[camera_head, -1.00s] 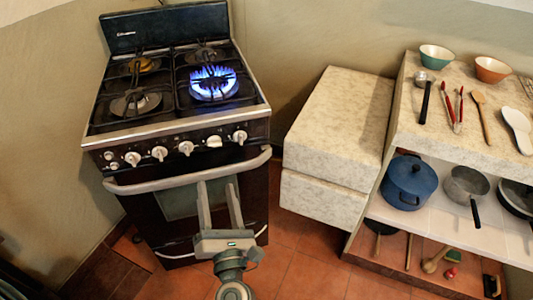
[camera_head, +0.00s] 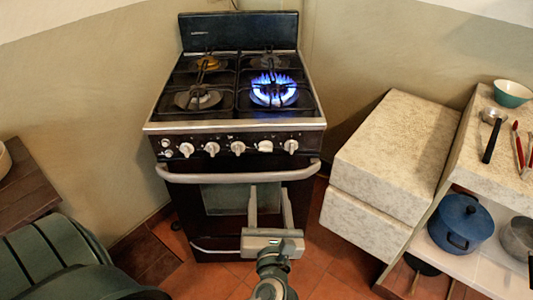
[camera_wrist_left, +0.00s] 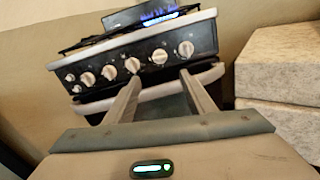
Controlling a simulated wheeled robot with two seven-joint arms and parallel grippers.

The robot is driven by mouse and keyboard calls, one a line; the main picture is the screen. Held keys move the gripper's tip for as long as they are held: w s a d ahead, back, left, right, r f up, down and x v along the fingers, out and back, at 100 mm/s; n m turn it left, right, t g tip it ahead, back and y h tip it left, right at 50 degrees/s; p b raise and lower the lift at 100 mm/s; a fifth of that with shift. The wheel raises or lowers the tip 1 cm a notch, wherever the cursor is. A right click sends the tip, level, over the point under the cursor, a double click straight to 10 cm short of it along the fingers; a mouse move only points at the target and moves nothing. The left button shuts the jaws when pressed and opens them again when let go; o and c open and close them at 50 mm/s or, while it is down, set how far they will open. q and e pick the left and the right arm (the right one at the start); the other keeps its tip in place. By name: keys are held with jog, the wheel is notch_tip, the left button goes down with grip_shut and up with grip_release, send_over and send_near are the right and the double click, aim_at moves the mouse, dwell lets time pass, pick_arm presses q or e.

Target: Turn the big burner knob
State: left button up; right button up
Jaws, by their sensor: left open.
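The stove (camera_head: 235,125) has a row of several white knobs on its black front panel. The rightmost knob (camera_head: 291,146) and the knob beside it (camera_head: 265,146) are at the right end; the latter looks turned differently from the others. The right-hand lit burner (camera_head: 273,91) has a blue flame. Which knob belongs to the big burner cannot be told. My left gripper (camera_head: 268,190) is open and empty, its fingers pointing at the stove front, below the knobs. In the left wrist view the open fingers (camera_wrist_left: 161,76) reach up toward the knob row, apart from it. My right gripper is not in view.
The oven handle (camera_head: 238,175) runs across just below the knobs. Pale stone blocks (camera_head: 385,160) stand right of the stove, then a shelf with a blue pot (camera_head: 460,222). A green slatted object (camera_head: 55,260) stands at lower left. Tiled floor shows around the stove.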

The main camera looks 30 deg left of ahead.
pick_arm(q)
jog(key=p, duration=0.1)
send_near(266, 151)
jog(key=p+x, duration=0.1)
jog(key=x, duration=0.7)
jog(key=shift+w+a, duration=0.25)
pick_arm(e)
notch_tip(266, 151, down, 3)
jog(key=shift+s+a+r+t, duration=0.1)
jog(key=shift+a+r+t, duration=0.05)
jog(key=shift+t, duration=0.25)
pick_arm(q)
jog(key=shift+c, duration=0.3)
